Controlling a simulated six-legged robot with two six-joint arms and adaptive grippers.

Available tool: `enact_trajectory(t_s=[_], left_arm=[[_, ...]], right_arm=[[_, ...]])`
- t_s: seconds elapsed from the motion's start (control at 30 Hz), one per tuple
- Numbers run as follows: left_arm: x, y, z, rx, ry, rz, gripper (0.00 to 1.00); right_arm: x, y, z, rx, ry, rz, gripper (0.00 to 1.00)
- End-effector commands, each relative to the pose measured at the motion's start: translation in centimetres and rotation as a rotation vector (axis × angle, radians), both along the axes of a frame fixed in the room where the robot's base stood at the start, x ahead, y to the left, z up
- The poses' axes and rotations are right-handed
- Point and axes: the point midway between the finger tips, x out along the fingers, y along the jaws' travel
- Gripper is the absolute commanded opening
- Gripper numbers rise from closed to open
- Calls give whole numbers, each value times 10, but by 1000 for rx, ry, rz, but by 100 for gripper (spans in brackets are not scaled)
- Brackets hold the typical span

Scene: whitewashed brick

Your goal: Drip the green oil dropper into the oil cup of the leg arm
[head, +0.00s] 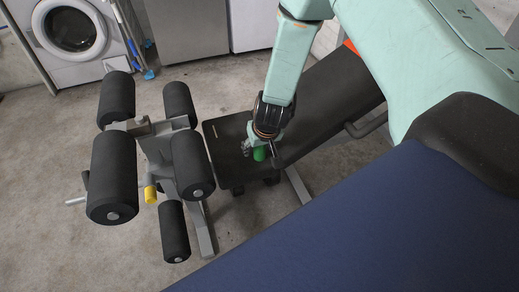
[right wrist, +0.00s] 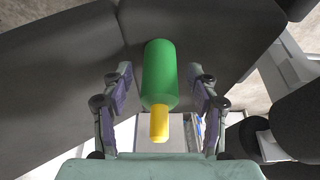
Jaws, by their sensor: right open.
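The green oil dropper (head: 260,154) is on the black seat pad of the bench, partly hidden by my right gripper (head: 256,150). In the right wrist view the dropper (right wrist: 159,72) is a green cylinder with a yellow tip pointing toward the wrist. My right gripper (right wrist: 160,84) is open there, its fingers on either side of the dropper with gaps on both sides. The leg arm (head: 147,128), with black foam rollers, stands left of the seat. It carries a small yellow part (head: 151,194); I cannot tell whether this is the oil cup. My left gripper is not in view.
The bench's long black pad (head: 335,90) rises toward the upper right behind my right arm. A dark blue surface (head: 400,230) fills the lower right. A washing machine (head: 72,35) stands at the back left. Concrete floor (head: 60,140) is open at left.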

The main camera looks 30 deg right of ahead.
Motion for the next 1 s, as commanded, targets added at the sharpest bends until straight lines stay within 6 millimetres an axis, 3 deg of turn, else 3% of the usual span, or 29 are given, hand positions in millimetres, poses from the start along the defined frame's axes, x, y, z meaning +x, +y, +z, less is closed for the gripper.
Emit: enact_trajectory(t_s=[0.07, 0.73, 1.0], left_arm=[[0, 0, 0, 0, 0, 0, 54], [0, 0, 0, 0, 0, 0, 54], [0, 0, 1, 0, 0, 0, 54]], right_arm=[[0, 0, 0, 0, 0, 0, 59], [-1, 0, 0, 0, 0, -1, 2], [0, 0, 1, 0, 0, 0, 0]])
